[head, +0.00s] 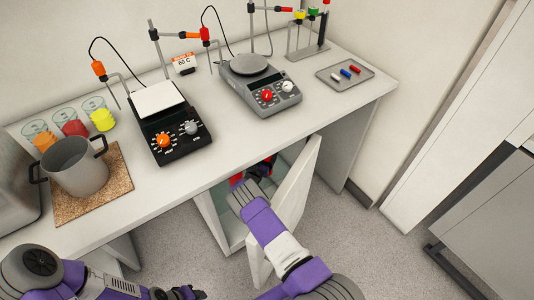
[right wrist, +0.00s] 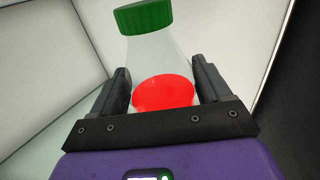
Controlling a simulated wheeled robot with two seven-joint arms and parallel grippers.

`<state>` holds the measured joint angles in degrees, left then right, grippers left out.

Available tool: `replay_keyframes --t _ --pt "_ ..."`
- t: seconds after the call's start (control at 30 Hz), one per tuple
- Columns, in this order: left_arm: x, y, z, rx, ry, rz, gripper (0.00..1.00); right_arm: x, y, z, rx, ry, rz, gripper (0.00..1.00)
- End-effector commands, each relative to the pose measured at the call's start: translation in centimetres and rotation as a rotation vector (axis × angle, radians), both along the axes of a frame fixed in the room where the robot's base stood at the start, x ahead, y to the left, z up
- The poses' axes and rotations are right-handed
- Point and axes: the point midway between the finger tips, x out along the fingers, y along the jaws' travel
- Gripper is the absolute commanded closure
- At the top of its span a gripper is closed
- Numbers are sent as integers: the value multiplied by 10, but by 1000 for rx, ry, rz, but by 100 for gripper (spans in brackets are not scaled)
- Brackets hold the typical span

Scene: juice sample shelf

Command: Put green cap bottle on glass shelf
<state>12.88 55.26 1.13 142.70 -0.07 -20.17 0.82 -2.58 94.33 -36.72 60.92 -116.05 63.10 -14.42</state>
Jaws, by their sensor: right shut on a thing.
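My right gripper (right wrist: 161,68) is shut on the green cap bottle (right wrist: 150,52), a clear flask shape with red at its lower part and a green cap (right wrist: 145,16). The bottle stands between the fingers, leaning slightly in the right wrist view. In the head view my right arm reaches into the open cabinet under the bench, and its fingers and the bottle are mostly hidden there. A pale greenish surface (head: 222,205) inside the cabinet may be the glass shelf; its edges are unclear. My left arm is at the lower left, with its gripper out of frame.
The cabinet door (head: 297,185) stands open just right of my right arm. The bench above holds a pot (head: 78,170), a black hotplate (head: 175,135), a grey hotplate (head: 262,85), several beakers and a tray (head: 333,86). Small red shapes (head: 237,178) show at the cabinet opening.

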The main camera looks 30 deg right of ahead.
Motion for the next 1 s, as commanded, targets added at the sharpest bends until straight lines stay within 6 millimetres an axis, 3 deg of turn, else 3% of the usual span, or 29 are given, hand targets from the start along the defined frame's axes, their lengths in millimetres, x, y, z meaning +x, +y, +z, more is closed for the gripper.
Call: replay_keyframes --t 0.1,0.27,0.57,0.97,1.0 --pt "0 0 -6 0 0 0 57 6 -13 1 -3 -4 1 88" --pt "0 0 -8 0 0 0 57 8 -17 0 -3 -3 3 88" --pt "0 0 -30 0 0 0 57 7 -18 -34 -2 -3 2 88" --pt "0 0 -28 0 0 0 57 7 -18 -36 -3 -2 3 88" --pt "0 0 -28 0 0 0 57 6 -17 -38 0 1 2 18"
